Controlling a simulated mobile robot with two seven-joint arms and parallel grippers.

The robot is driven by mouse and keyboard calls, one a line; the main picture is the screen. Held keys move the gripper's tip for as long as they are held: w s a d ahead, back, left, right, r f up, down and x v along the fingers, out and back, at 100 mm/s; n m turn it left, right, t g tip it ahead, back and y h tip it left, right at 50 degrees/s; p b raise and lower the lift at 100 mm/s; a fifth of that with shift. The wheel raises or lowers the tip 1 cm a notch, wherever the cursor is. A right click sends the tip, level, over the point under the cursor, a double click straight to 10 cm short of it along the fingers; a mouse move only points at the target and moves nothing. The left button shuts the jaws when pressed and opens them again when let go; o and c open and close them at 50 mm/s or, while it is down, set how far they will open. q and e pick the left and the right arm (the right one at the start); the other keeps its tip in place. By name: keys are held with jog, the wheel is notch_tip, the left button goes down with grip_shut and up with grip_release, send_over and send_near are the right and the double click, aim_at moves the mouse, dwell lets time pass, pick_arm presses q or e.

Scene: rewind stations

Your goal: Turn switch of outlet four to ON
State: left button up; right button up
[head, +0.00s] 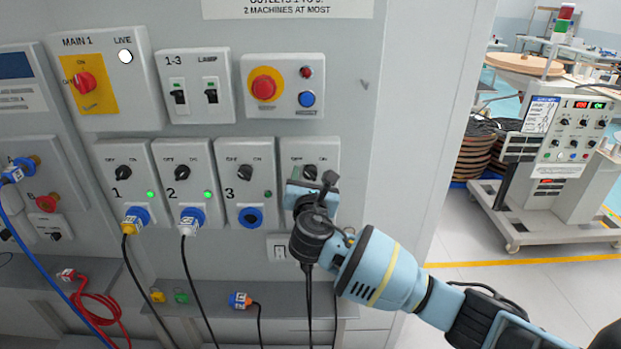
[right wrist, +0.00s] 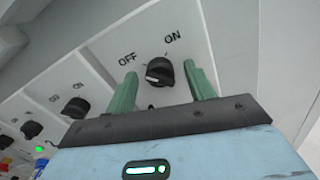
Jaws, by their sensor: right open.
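The outlet four box (head: 328,150) is the rightmost of the row of outlets, with its black rotary switch (head: 309,173) at the top. My right gripper (head: 312,188) is in front of it and hides its lower part, including number and socket. In the right wrist view the switch knob (right wrist: 159,71) lies between the two green fingertips (right wrist: 163,80), which are open with a gap on each side. The knob's pale mark is on its left, on the OFF side. I cannot tell whether the fingers reach as deep as the knob. My left gripper is out of view.
Outlets one (head: 125,165), two (head: 183,165) and three (head: 243,175) stand to the left; one and two have plugs and green lights. An emergency stop (head: 265,86) is above. A loose blue plug (head: 240,300) lies on the shelf. Black cables hang below my right wrist.

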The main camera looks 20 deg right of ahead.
jog(key=shift+c, duration=0.4)
jog(key=c, duration=0.9)
jog(key=shift+f+m, duration=0.1)
jog(key=shift+m, duration=0.3)
jog(key=m, duration=0.3)
jog(key=shift+m, duration=0.3)
jog(key=m, duration=0.4)
jog(key=shift+f+m, duration=0.1)
jog(key=shift+m, duration=0.2)
jog(key=m, duration=0.5)
jog(key=shift+f, duration=0.1)
jog(key=shift+m+b, duration=0.35)
jog(key=shift+m, duration=1.75)
